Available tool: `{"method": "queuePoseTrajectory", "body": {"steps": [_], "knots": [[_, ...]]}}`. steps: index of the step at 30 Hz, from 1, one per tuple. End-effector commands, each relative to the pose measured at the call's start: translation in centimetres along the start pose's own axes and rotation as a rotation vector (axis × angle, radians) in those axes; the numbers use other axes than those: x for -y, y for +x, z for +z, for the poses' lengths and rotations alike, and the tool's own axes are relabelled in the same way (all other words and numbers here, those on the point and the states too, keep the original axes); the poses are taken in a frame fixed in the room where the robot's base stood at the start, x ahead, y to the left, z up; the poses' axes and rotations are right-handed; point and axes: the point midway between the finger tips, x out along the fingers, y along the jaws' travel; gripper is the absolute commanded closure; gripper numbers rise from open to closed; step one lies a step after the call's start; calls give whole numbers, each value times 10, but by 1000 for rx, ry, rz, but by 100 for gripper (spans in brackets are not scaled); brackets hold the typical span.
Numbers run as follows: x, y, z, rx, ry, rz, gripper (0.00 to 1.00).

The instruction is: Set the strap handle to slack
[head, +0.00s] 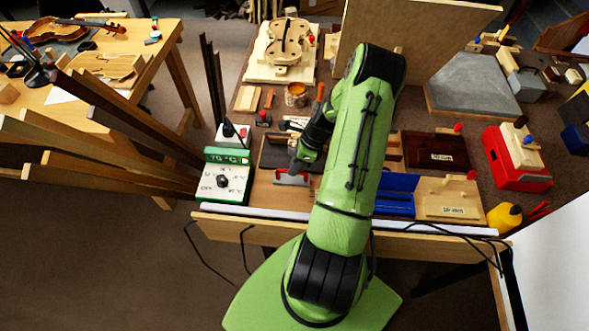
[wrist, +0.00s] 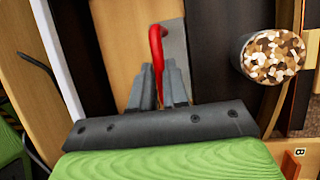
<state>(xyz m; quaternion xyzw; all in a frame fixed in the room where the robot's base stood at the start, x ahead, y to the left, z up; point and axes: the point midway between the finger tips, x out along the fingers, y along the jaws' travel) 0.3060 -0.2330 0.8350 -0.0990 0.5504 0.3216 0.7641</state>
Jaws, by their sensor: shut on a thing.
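A red bent handle (wrist: 155,42), which looks to be the strap handle, rises between my fingertips in the wrist view. It stands beside a grey metal plate (wrist: 175,45). My gripper (wrist: 159,82) is shut on the red handle near its lower part. In the head view my gripper (head: 295,164) reaches down at the bench's front, left of my arm, and a red part (head: 291,179) shows just below it. The fingers hide part of the handle. No slack mark is readable, so I cannot tell the handle's setting.
A green-and-white control box (head: 222,182) with a black knob stands close to the left. A round piece with a mosaic end (wrist: 270,58) is right of the fingers. A blue tray (head: 397,193) and a dark labelled board (head: 436,152) lie to the right.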

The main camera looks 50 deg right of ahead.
Motion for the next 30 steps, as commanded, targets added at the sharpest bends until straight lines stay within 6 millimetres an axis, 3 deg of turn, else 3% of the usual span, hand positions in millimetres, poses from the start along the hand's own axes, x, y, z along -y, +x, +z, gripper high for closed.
{"method": "queuePoseTrajectory", "body": {"steps": [4,5,10,20,23,30], "knots": [[5,-2,1,2,-4,-18,100],[5,-2,1,2,-4,-19,84],[5,-2,1,2,-4,-17,60],[3,-7,1,1,-2,-13,60],[3,-26,1,0,-2,-16,60],[3,-96,1,1,-2,-19,60]]}}
